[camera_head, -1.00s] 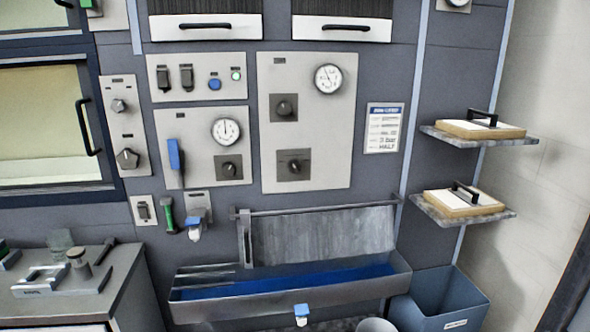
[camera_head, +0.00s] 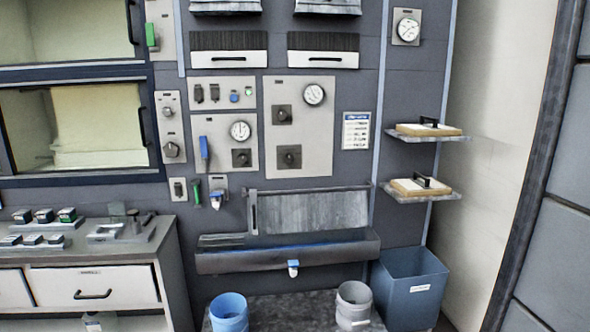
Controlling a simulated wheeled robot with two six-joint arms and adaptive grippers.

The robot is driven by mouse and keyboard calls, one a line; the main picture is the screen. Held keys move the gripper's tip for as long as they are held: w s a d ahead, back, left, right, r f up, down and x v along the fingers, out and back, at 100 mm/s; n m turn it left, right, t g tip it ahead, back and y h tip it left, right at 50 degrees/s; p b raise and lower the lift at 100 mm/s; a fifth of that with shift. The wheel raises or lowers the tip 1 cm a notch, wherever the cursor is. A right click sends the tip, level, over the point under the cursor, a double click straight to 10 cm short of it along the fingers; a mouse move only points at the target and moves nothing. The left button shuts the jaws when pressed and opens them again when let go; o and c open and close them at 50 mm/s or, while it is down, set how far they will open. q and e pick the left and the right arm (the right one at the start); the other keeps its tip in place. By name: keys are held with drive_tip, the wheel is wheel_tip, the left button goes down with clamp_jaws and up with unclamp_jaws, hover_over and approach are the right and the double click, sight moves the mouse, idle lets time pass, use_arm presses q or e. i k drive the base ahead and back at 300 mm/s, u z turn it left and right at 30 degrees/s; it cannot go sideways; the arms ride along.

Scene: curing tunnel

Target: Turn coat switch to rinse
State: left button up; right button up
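No label in the head view is readable enough to tell which control is the coat switch. The large grey panel (camera_head: 325,120) carries an upper dark knob (camera_head: 283,115), a lower dark knob (camera_head: 289,157) and a round gauge (camera_head: 313,94). The panel to its left has a blue lever (camera_head: 204,150), a gauge (camera_head: 240,131) and a dark knob (camera_head: 241,157). A narrow panel further left has two knobs, upper (camera_head: 167,111) and lower (camera_head: 172,149). A small plate below holds a dark switch (camera_head: 178,189). Neither of my grippers is in view.
A long trough (camera_head: 290,258) juts out below the panels. A blue bucket (camera_head: 229,312), a grey bucket (camera_head: 354,304) and a blue bin (camera_head: 411,288) stand below. A drawer counter (camera_head: 95,285) is at left. Two shelves with handled boards (camera_head: 428,130) are at right.

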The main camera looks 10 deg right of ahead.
sight(289, 157)
drive_tip(key=z, duration=1.55)
drive_tip(key=i, duration=1.15)
drive_tip(key=z, duration=0.3)
drive_tip(key=i, duration=1.05)
drive_tip(key=u, duration=0.6)
